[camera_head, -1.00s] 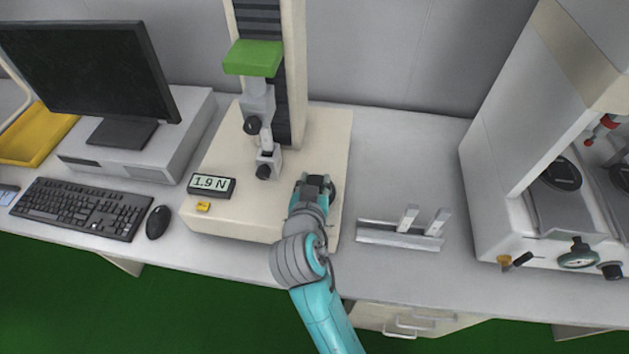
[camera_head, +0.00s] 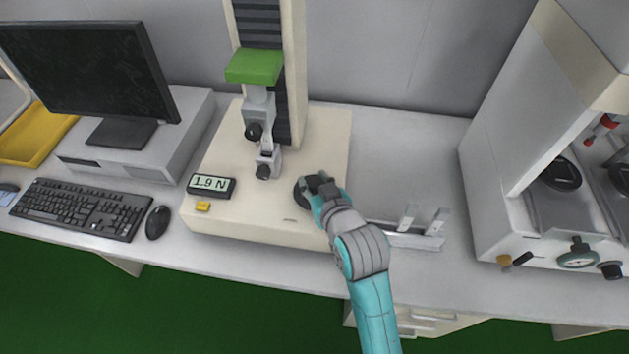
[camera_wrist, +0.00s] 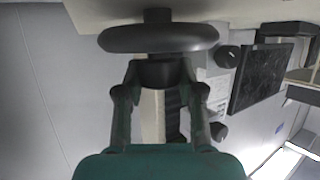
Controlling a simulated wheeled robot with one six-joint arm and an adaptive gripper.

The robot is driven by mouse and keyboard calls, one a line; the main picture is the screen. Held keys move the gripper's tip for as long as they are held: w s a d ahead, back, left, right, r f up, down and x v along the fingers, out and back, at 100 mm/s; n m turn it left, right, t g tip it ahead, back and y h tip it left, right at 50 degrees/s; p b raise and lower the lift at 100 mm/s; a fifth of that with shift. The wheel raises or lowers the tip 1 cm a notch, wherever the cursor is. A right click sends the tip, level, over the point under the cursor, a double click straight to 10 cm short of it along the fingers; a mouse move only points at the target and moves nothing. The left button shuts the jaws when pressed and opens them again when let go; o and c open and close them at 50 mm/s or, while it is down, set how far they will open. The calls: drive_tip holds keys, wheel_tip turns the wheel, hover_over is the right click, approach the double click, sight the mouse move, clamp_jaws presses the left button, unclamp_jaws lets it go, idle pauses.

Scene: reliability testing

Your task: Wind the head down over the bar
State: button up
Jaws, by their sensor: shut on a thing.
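A green head (camera_head: 255,66) sits on the tall column of a test stand. A grey upper clamp (camera_head: 259,108) with a black knob hangs below it. A lower clamp (camera_head: 268,164) stands on the cream base. A short light bar seems to stand between the clamps, but its ends are too small to make out. A dark handwheel (camera_head: 303,190) is on the base's right part. My gripper (camera_head: 318,186) is shut on the handwheel's knob. In the wrist view, both fingers close on the dark knob (camera_wrist: 160,72) beside the wheel rim (camera_wrist: 158,38).
A readout (camera_head: 211,187) shows 1.9 N on the base. A metal fixture (camera_head: 412,238) with two uprights lies right of my arm. Monitor (camera_head: 85,75), keyboard (camera_head: 82,208) and mouse (camera_head: 158,222) stand left. A large machine (camera_head: 520,180) stands right.

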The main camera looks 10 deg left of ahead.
drive_tip(key=shift+w+n+g+y, duration=0.1)
drive_tip(key=shift+n+g+y, duration=1.8)
drive_tip(key=shift+n+y, duration=0.45)
drive_tip(key=shift+n+g, duration=0.3)
drive_tip(key=shift+n, duration=0.05)
drive_tip(key=o, duration=1.2)
drive_tip(key=shift+c, duration=0.2)
drive_tip(key=v, duration=1.2)
drive_tip(key=shift+f, duration=0.15)
